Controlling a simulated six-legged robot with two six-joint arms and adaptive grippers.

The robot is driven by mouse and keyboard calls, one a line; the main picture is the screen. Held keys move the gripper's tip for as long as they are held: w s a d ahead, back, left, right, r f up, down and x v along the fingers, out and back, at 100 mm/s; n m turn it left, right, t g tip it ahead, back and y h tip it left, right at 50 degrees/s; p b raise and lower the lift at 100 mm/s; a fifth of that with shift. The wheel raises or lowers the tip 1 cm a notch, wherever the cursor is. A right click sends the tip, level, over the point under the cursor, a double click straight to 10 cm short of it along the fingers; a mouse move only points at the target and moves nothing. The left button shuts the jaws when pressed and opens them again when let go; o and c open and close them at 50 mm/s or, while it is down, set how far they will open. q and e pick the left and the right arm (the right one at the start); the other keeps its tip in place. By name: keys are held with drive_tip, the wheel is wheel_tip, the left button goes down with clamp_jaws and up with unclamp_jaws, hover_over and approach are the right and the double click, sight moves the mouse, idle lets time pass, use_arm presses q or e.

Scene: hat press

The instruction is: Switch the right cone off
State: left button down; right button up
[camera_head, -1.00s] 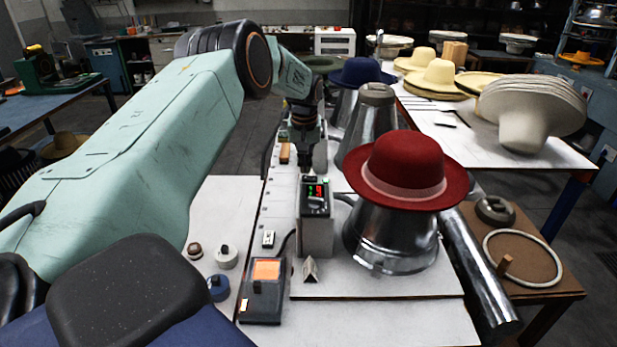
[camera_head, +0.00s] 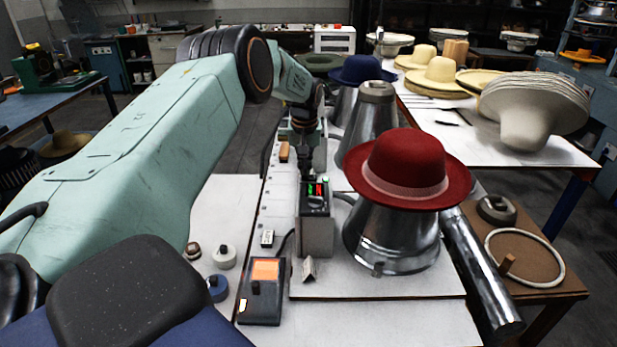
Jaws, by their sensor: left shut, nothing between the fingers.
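A metal cone (camera_head: 385,240) stands at the near right of the bench with a red hat (camera_head: 405,165) on it. Beside it on the left is a small grey control box (camera_head: 316,235) with a dark top panel that shows red and green lights. My left gripper (camera_head: 305,173) is shut and empty, pointing down with its tip at the far left edge of that panel. I cannot tell whether it touches the box or a switch; the tip hides part of the panel. My right gripper is not in view.
A bare metal cone (camera_head: 370,125) and one with a blue hat (camera_head: 361,71) stand behind. An orange-topped pedal box (camera_head: 263,290), a small metal wedge (camera_head: 309,270) and several knobs lie in front. A brown side table (camera_head: 535,250) holds a ring.

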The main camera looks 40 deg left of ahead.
use_arm(q)
drive_tip(key=shift+s+d, duration=0.1)
drive_tip(key=shift+s, duration=0.1)
drive_tip(key=shift+f, duration=0.1)
drive_tip(key=shift+w+f, duration=0.1)
drive_tip(key=shift+f, duration=0.1)
drive_tip(key=shift+r, duration=0.35)
wheel_tip(320, 180, up, 7)
drive_tip(key=p, duration=0.6)
drive_tip(key=shift+f, duration=0.2)
drive_tip(key=shift+f, duration=0.15)
